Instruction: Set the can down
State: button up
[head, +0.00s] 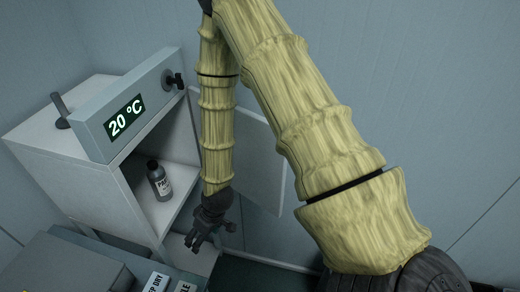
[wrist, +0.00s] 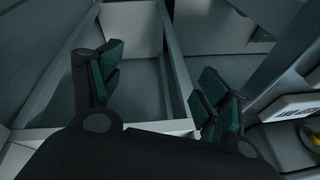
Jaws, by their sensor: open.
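A grey can (head: 160,182) with a dark cap and a white label stands upright on the shelf inside the open white cabinet (head: 75,150). My gripper (head: 205,243) is outside the cabinet, below and to the right of the can, and does not touch it. In the wrist view my gripper (wrist: 158,92) has its fingers spread wide, with nothing between them. I cannot make out the can in the wrist view.
The cabinet door (head: 252,155) stands open behind my arm. A panel with a 20 °C display (head: 125,117) and a dark knob (head: 174,81) tops the cabinet. Grey boxes with white labels (head: 157,283) are at the lower left; a white label (wrist: 300,107) shows in the wrist view.

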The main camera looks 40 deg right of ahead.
jog(key=s+d+f+m+g+h, duration=0.1)
jog(key=s+f, duration=0.4)
jog(key=s, duration=0.7)
jog(key=s+d+f+m+g+h, duration=0.1)
jog(key=s+f, duration=0.5)
jog(key=s, duration=0.6)
jog(key=shift+d+m+g+h, duration=0.3)
jog(key=shift+d+m+h, duration=0.1)
jog(key=shift+d+m, duration=0.4)
